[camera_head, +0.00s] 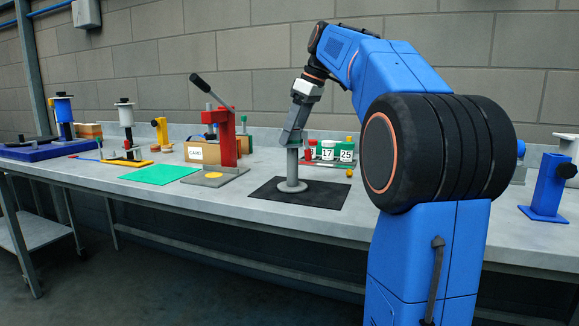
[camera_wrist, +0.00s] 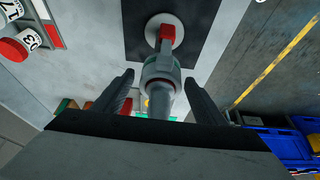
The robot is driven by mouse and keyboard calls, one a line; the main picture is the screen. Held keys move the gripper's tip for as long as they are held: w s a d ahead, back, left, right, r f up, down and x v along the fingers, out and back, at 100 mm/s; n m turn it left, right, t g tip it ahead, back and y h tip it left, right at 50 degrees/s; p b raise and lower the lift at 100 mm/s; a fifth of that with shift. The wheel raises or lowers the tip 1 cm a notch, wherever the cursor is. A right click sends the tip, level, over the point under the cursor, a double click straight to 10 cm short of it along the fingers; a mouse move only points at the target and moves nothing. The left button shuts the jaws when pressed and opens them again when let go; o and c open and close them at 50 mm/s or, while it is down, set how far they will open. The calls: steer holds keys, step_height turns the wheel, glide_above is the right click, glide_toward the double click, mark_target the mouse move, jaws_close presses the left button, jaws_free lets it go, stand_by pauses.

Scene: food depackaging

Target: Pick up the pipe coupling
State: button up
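A grey upright post on a round base (camera_head: 291,186) stands on the black mat (camera_head: 325,193). In the wrist view a grey collar-like fitting (camera_wrist: 161,70), which looks like the pipe coupling, lies in line with the base (camera_wrist: 153,27). Part of it has a greenish tint, and a small red piece (camera_wrist: 167,33) shows beyond it. I cannot make out the coupling separately in the head view. My gripper (camera_head: 292,143) points down over the post's top. In the wrist view its fingers (camera_wrist: 160,85) are apart, one on each side of the grey part, with gaps on both sides.
A red lever press (camera_head: 226,138) stands left of the mat, beside a green mat (camera_head: 160,174) and a cardboard box (camera_head: 197,152). Numbered red-lidded jars (camera_head: 328,150) are behind, to the right. A blue stand (camera_head: 547,188) is at far right. The bench front is clear.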

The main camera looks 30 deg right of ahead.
jaws_close()
steer(key=shift+r, duration=0.15)
